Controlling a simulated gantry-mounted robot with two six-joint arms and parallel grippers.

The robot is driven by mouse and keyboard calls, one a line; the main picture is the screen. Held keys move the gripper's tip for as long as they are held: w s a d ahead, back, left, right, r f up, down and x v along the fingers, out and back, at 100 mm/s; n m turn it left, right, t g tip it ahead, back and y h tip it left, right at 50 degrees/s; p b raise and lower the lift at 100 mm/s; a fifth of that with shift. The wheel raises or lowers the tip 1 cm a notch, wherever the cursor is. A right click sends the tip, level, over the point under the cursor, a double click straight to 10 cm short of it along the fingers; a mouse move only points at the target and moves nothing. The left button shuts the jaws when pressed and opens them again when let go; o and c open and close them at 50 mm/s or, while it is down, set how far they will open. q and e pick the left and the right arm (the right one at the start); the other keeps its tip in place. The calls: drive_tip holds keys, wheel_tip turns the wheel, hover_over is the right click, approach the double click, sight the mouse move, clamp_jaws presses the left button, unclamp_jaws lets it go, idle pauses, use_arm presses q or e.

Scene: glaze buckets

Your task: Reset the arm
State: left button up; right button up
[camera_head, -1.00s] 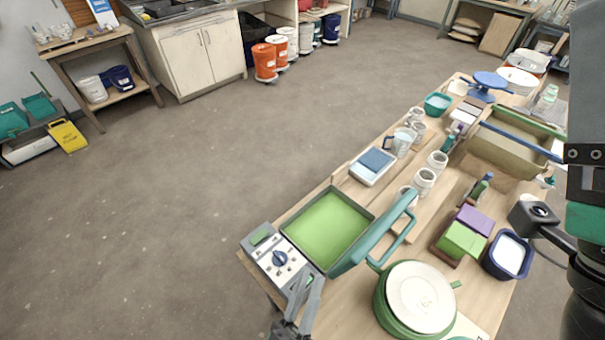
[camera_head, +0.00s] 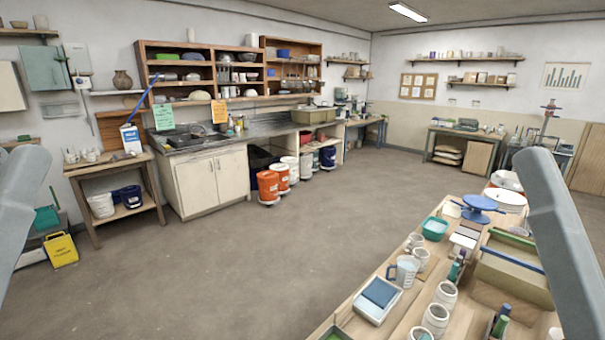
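Grey links of my two arms rise at the left and right edges of the head view. Neither gripper's fingers show in the picture, so their state is hidden. Glaze buckets stand on the floor by the sink cabinet: an orange bucket (camera_head: 268,187) in front, another orange bucket (camera_head: 282,178) behind it, white buckets (camera_head: 291,170) and a blue bucket (camera_head: 328,157) farther back. The front ones sit on low wheeled bases.
A wooden worktable (camera_head: 396,315) at lower right carries a scale (camera_head: 378,299), jars, a measuring jug (camera_head: 406,271), a teal bowl (camera_head: 434,229) and a blue turntable (camera_head: 480,203). The middle floor is clear.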

use_arm(q)
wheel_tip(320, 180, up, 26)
drive_tip(key=p, duration=2.2)
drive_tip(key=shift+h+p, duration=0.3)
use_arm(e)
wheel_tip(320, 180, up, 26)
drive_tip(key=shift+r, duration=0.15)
